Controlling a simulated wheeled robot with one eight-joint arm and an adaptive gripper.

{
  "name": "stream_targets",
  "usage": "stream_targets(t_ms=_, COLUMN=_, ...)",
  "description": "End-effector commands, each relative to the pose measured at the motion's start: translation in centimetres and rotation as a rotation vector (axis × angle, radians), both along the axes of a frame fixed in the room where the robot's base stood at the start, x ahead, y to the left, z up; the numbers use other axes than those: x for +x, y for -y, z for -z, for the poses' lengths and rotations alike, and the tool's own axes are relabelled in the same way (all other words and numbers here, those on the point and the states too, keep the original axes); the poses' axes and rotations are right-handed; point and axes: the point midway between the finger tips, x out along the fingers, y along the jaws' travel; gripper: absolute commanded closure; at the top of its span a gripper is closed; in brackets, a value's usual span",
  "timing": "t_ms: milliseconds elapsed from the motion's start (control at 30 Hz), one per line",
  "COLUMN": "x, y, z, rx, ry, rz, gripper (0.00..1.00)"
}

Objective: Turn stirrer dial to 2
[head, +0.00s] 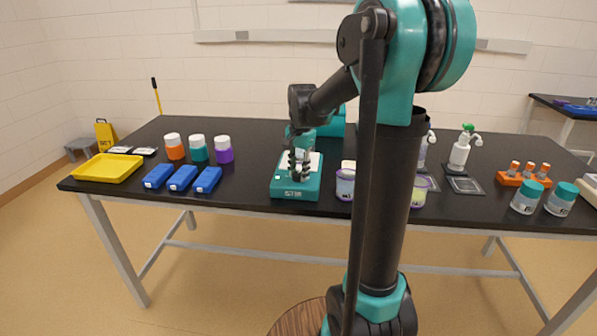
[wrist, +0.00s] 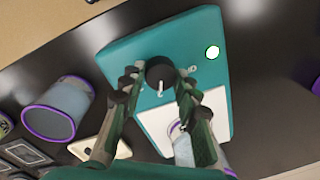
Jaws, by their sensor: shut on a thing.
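The stirrer (head: 284,190) is a teal box with a white top plate, near the front edge of the black table in the head view. In the wrist view its teal body (wrist: 130,50) fills the middle, with a white plate (wrist: 155,123) and a round light ringed in green (wrist: 212,52). The black round dial (wrist: 160,71) sits between the fingertips of my gripper (wrist: 158,80), which is shut on it. White marks show beside the dial; its numbers are too small to read. In the head view my gripper (head: 298,166) points down over the stirrer and hides the dial.
A purple-rimmed jar (wrist: 55,110) stands near the stirrer. In the head view, blue boxes (head: 182,178), capped bottles (head: 198,148) and a yellow tray (head: 107,167) are to the left. Teal-lidded jars (head: 527,197) and an orange rack (head: 523,181) are to the right.

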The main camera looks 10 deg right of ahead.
Motion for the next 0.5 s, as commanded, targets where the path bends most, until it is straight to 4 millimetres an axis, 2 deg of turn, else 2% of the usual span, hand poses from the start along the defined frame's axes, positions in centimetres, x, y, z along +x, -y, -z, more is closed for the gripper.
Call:
stream_targets(t_ms=433, x=0.01, y=0.02, z=-0.01, rx=0.0, ry=0.0, rz=0.009, gripper=0.98)
stream_targets(t_ms=467, x=0.01, y=0.02, z=-0.01, rx=0.0, ry=0.0, rz=0.008, gripper=0.67)
stream_targets(t_ms=500, x=0.01, y=0.02, z=-0.01, rx=0.0, ry=0.0, rz=0.008, gripper=0.62)
